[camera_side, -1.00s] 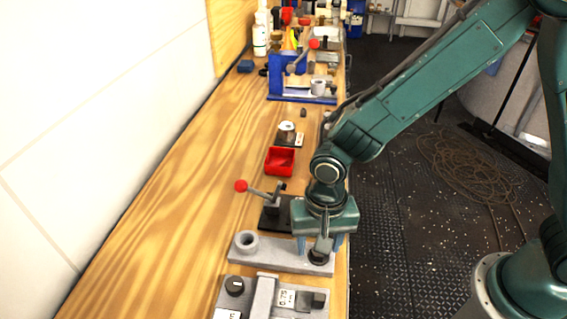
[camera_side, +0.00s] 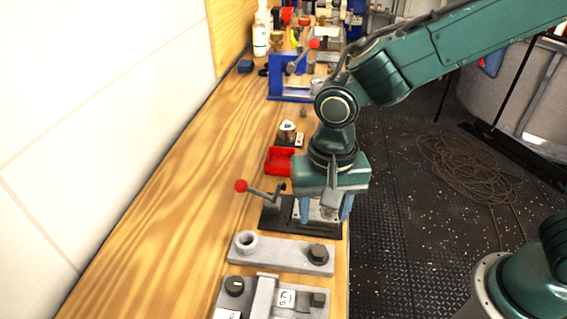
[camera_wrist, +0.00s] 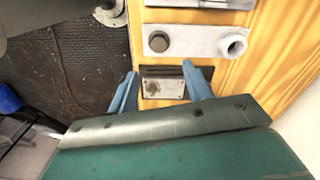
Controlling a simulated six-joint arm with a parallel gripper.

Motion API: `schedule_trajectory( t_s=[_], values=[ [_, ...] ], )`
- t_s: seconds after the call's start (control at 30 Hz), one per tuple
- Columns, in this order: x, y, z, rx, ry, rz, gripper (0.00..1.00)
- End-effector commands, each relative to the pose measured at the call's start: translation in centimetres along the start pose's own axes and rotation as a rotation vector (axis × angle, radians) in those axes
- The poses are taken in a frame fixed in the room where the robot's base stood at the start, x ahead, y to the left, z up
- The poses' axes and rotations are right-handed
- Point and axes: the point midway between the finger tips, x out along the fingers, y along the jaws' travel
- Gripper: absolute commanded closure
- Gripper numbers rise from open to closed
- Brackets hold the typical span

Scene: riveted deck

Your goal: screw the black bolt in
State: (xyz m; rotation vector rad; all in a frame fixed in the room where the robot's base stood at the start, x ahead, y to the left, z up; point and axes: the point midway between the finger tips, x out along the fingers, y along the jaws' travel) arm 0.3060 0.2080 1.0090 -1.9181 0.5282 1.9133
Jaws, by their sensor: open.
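The black bolt (camera_side: 318,252) has a dark hex head and sits upright at the right end of a grey plate (camera_side: 282,257). A raised hollow ring (camera_side: 246,240) stands at the plate's left end. In the wrist view the bolt (camera_wrist: 158,41) and the ring (camera_wrist: 233,44) show beyond the fingertips. My gripper (camera_side: 321,213) is open and empty, with its blue fingers apart, above and behind the bolt. It hangs over the black base of a toggle clamp. In the wrist view its fingers (camera_wrist: 160,72) frame a small metal plate. How deep the bolt sits cannot be told.
The clamp's red-knobbed lever (camera_side: 241,186) stands left of my gripper. A red bin (camera_side: 279,161) lies behind it, and a blue fixture (camera_side: 288,92) further back. Another grey fixture (camera_side: 264,296) stands in front. The bench's left side is clear.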

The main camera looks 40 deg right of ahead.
Motion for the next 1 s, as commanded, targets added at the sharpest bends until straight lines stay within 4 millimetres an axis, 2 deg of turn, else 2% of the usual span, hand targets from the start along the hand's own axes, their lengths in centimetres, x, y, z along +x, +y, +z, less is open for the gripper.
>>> schedule_trajectory(
  t_s=[0.1,0.3,0.8,1.0],
  values=[
    [-1.9,0.0,0.0,0.000,0.002,-0.004,0.50],
    [-3.6,0.0,0.0,0.001,0.001,-0.002,0.50],
    [-4.1,0.1,-0.1,0.000,0.001,-0.002,0.50],
    [-5.1,1.1,-0.6,-0.020,0.011,-0.021,0.50]
  ],
)
